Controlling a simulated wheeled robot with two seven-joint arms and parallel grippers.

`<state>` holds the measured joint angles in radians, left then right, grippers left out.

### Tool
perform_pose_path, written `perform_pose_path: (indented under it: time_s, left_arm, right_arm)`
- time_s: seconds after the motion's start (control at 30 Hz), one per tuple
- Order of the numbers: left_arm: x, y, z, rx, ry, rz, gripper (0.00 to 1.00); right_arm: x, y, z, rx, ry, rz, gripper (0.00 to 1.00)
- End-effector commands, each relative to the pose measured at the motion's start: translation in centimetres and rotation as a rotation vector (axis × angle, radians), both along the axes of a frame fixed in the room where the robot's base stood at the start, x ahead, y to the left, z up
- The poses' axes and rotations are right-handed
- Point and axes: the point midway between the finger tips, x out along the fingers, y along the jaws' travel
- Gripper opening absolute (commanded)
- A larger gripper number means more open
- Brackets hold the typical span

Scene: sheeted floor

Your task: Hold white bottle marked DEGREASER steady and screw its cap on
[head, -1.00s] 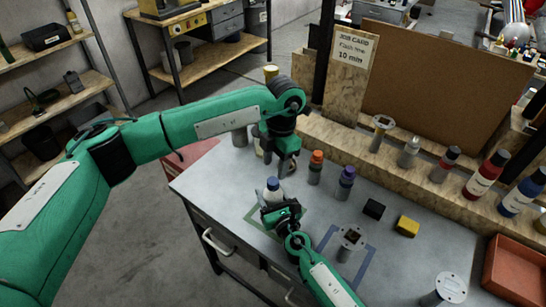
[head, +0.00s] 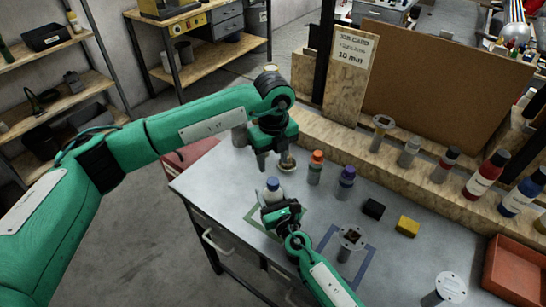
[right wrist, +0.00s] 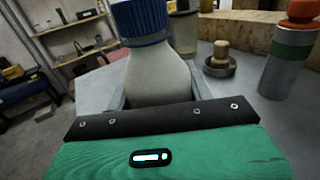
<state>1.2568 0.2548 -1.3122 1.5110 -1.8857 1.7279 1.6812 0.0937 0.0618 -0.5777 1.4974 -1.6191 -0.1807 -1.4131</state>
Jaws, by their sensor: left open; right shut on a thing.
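The white bottle (head: 272,190) stands upright near the table's front left edge. It also shows close up in the right wrist view (right wrist: 158,75). Its ribbed blue cap (right wrist: 140,20) sits on the neck; how tight it is I cannot tell. No marking is readable. My right gripper (head: 278,208) is shut around the bottle's body, below the shoulder. My left gripper (head: 272,161) is open and empty, pointing down above and just behind the bottle, apart from the cap.
An orange-capped bottle (head: 315,168) and a purple-capped bottle (head: 344,183) stand to the right. A small dish with a wooden-handled tool (head: 288,165) is behind. A black block (head: 373,208) and yellow block (head: 407,226) lie farther right.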

Motion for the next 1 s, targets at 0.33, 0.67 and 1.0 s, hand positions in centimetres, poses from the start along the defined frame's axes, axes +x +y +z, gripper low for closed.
perform_pose_path:
  time_s: [0.33, 0.67, 1.0]
  left_arm:
    - [0.0, 0.0, 0.1, -0.005, -0.004, 0.064, 0.48]
    - [0.0, 0.0, -1.3, -0.002, -0.002, 0.063, 0.48]
    - [0.0, 0.0, -6.4, -0.004, -0.001, 0.063, 0.48]
  right_arm:
    - [0.0, 0.0, 0.0, 0.000, 0.000, 0.000, 0.00]
    - [0.0, 0.0, 0.0, 0.000, 0.000, 0.000, 0.00]
    - [0.0, 0.0, 0.0, 0.000, 0.000, 0.000, 0.00]
